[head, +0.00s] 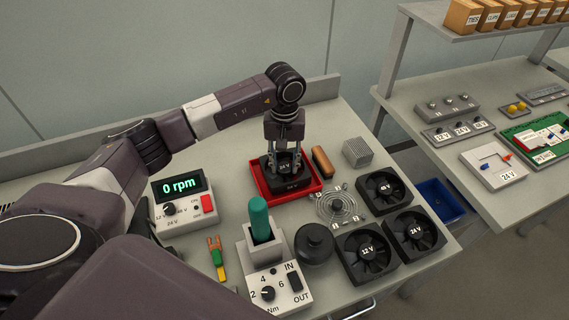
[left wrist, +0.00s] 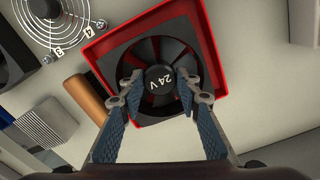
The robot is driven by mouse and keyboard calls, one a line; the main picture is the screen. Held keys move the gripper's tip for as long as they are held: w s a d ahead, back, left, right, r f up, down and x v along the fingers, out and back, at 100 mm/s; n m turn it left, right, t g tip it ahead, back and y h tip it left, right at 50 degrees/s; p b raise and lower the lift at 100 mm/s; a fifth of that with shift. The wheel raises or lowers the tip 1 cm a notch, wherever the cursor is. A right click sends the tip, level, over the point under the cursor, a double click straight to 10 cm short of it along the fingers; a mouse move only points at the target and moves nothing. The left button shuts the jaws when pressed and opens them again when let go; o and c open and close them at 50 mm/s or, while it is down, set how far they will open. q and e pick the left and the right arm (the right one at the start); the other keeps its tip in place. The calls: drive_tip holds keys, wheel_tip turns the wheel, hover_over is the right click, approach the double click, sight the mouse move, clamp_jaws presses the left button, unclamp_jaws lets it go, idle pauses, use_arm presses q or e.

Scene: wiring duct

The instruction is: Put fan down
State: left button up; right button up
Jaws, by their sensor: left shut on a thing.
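A black fan marked 24 V (head: 291,184) sits in a red tray (head: 263,192) near the middle of the table. My left gripper (head: 284,163) points down over the tray and is shut on this fan. In the left wrist view, its fingertips (left wrist: 159,82) close on both sides of the fan's hub. The fan (left wrist: 148,48) lies within the rim of the red tray (left wrist: 208,50) there. The tray's near part is hidden behind the fingers. My right gripper does not show.
Three more fans marked 6 V (head: 383,192), 12 V (head: 367,253) and 24 V (head: 415,232) stand at right. A 0 rpm meter (head: 184,203) and teal-handled tool (head: 260,220) stand nearer.

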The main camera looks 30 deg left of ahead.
sight(285, 167)
use_arm(q)
drive_tip(key=shift+f, duration=0.75)
drive_tip(key=o, duration=1)
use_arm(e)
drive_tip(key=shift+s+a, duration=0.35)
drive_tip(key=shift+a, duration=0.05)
use_arm(q)
drive_tip(key=shift+r, duration=0.25)
drive_tip(key=shift+w+r+b, duration=0.1)
drive_tip(key=shift+r+b, duration=1.85)
drive_tip(key=shift+r, duration=4)
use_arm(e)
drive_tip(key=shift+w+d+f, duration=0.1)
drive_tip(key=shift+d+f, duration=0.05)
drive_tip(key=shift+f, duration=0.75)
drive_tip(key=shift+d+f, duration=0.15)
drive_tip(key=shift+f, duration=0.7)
